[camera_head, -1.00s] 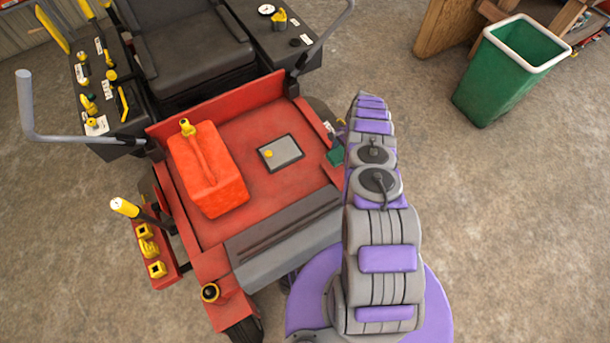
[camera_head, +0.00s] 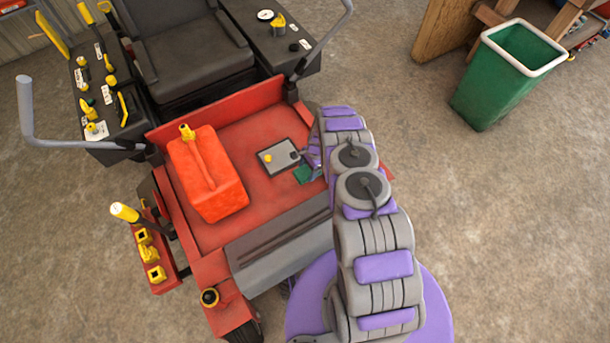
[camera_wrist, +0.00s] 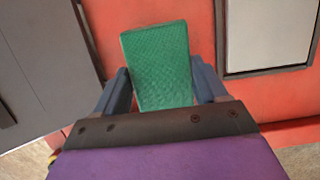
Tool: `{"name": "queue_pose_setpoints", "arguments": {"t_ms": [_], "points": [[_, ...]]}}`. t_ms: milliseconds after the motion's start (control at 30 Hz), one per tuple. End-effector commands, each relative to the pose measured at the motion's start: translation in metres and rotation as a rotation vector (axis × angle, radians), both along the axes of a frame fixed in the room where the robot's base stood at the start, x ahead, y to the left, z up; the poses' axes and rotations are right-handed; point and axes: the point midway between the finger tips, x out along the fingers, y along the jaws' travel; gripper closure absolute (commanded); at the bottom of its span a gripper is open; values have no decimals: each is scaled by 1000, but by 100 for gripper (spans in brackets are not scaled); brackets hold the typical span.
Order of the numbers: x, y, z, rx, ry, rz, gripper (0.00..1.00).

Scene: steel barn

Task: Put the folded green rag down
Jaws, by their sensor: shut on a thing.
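The folded green rag (camera_wrist: 158,62) is held between the two fingers of my gripper (camera_wrist: 162,88) in the wrist view. In the head view the rag (camera_head: 303,175) shows as a small green patch at the end of my arm, over the red deck of the mower (camera_head: 240,210). My gripper (camera_head: 314,170) is mostly hidden there behind my arm. The gripper is shut on the rag. I cannot tell whether the rag touches the deck.
A red fuel can (camera_head: 208,180) stands on the deck's left. A grey plate (camera_head: 279,156) with a yellow knob lies just left of the rag. The black seat (camera_head: 190,50) is behind. A green bin (camera_head: 505,75) stands on the floor at the upper right.

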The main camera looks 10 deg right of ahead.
Motion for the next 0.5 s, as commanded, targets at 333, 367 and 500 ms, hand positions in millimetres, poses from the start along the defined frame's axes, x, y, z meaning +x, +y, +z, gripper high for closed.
{"name": "queue_pose_setpoints", "arguments": {"t_ms": [333, 367, 500], "points": [[-1, 11, -28, -1, -2, -1, 53], [-1, 11, -32, -1, -2, -1, 53], [-1, 11, -38, -1, -1, -2, 52]]}}
